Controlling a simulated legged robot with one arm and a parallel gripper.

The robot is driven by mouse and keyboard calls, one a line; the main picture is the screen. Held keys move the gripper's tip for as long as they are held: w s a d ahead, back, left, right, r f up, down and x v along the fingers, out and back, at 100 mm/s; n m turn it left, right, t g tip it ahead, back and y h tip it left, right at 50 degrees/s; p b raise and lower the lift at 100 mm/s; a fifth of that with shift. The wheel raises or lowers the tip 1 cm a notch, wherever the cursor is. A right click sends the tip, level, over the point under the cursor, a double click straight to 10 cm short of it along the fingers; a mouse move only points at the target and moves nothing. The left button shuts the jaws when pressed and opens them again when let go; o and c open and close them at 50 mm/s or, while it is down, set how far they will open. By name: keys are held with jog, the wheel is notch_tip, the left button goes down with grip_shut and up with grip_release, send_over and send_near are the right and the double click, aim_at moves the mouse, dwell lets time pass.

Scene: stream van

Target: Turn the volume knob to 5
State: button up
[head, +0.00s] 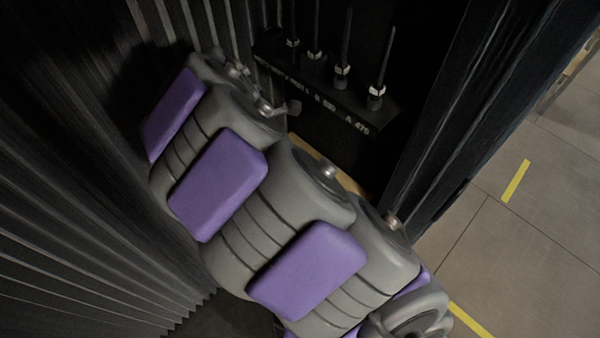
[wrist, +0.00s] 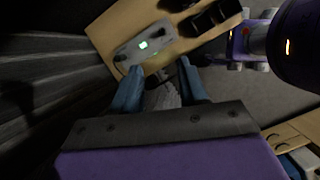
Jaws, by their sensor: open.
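In the wrist view, a pale grey device (wrist: 128,52) with a small lit green display (wrist: 143,45) lies on a wooden surface (wrist: 103,34). Small knob-like parts show on the device, but they are too small and dark for me to tell which is the volume knob or where it points. My gripper (wrist: 160,73) has its two blue fingers apart. They show just below the device in the picture, with nothing seen between their tips. I cannot tell whether a finger touches the device. In the head view my arm hides the device, and I cannot make out the fingers.
Dark ribbed walls (head: 70,170) stand close on the left. A black rack with several antennas (head: 325,95) is beyond my arm. A dark door frame (head: 440,110) borders the tiled floor (head: 520,230) on the right. Black objects (wrist: 212,18) sit at the wooden surface's right end.

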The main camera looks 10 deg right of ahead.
jog(key=d+f+b, duration=0.1)
jog(key=d+f, duration=0.1)
jog(key=f, duration=0.3)
jog(key=w+d+f+n+b, duration=0.1)
jog(key=d+f, duration=0.1)
jog(key=f, duration=0.4)
jog(key=w+d+f+n+b, duration=0.1)
jog(key=d+f+b, duration=0.1)
jog(key=f, duration=0.3)
jog(key=shift+d+f, duration=0.1)
jog(key=shift+f, duration=0.05)
jog(key=shift+c, duration=0.3)
grip_shut()
